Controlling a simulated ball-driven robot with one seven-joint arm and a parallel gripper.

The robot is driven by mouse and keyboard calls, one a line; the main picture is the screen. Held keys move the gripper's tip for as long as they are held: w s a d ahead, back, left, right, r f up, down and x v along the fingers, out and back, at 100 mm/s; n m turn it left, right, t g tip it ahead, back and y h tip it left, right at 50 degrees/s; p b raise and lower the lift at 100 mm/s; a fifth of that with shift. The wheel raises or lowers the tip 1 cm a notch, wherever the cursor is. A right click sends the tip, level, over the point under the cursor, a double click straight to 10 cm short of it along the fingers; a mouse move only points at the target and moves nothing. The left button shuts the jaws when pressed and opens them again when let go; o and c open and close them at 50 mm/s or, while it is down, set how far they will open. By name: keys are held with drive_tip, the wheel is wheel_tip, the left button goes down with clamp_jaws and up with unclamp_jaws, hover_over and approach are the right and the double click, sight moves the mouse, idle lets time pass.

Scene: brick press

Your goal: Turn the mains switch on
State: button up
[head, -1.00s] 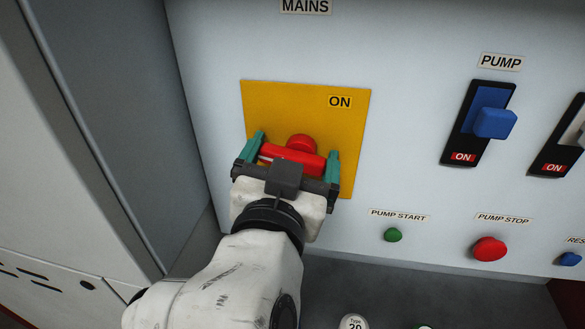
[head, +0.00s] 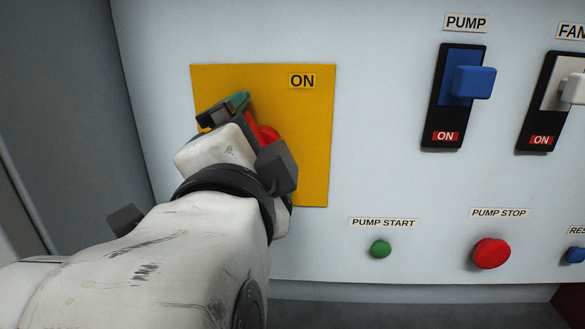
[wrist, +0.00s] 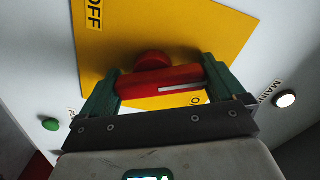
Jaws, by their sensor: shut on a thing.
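The mains switch is a red turning handle (head: 267,135) on a yellow plate (head: 312,150). The plate's ON label (head: 302,81) is at its upper right in the head view. My gripper (wrist: 162,88) is shut on the handle (wrist: 150,82), one green finger at each end. The handle's white line is towards its right end in the wrist view, near a partly hidden letter. An OFF label (wrist: 93,14) shows at the upper left there.
To the right are a blue pump switch (head: 473,82) and a pale fan switch (head: 573,89), both above ON marks. Below them are a green pump start button (head: 380,249), a red pump stop button (head: 491,253) and a blue button (head: 575,255). A grey wall (head: 60,110) stands at left.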

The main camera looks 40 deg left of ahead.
drive_tip(key=m+b, duration=0.1)
drive_tip(key=m, duration=0.1)
drive_tip(key=m+b, duration=0.2)
drive_tip(key=shift+w+d+f+m, duration=0.1)
drive_tip(key=shift+d+m, duration=0.05)
drive_tip(key=shift+m, duration=0.55)
drive_tip(key=o, duration=0.6)
drive_tip(key=shift+o, duration=0.2)
drive_tip(key=v, duration=1)
drive_tip(key=shift+s+d+b, duration=0.2)
drive_tip(key=shift+s+b, duration=0.1)
drive_tip(key=shift+b, duration=0.15)
